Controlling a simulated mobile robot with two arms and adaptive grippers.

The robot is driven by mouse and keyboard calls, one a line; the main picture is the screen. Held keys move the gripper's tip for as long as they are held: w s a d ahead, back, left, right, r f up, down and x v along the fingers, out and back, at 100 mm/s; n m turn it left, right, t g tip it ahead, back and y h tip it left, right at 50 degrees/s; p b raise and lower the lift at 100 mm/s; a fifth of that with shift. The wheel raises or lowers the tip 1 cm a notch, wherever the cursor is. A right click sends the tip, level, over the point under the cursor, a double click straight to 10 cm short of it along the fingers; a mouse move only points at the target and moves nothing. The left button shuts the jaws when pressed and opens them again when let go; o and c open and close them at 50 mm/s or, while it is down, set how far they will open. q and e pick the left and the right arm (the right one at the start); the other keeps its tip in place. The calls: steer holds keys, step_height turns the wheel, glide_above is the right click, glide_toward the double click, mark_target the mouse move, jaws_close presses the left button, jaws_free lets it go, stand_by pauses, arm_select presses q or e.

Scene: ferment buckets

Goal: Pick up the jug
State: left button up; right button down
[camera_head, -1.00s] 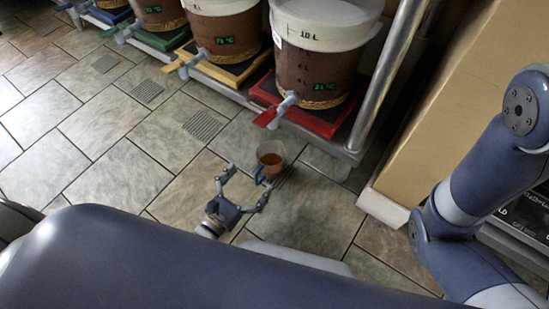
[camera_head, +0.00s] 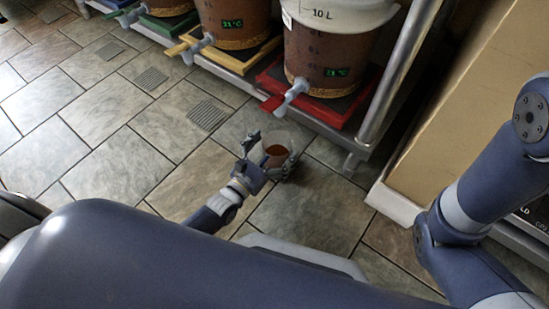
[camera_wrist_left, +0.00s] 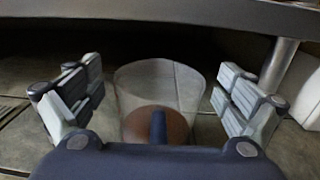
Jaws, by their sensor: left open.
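The jug (camera_head: 277,150) is clear, with brown liquid in its lower part. It is low by the floor in front of the bucket with the red base. In the left wrist view the jug (camera_wrist_left: 160,85) stands between the fingers, with its blue handle towards the palm. My left gripper (camera_head: 271,158) is around the jug in the head view. In the left wrist view its fingers (camera_wrist_left: 150,103) are open, with a gap on each side of the jug. My right gripper is out of view; only my right arm shows.
Several buckets (camera_head: 325,52) with taps stand on a low wheeled rack (camera_head: 340,145) behind the jug. A red tap handle (camera_head: 272,103) juts out above the floor. The tiled floor to the left is clear.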

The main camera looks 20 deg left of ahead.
arm_select(q)
steer(key=c, duration=1.7)
steer(key=shift+r, duration=0.1)
steer(key=shift+c, duration=0.2)
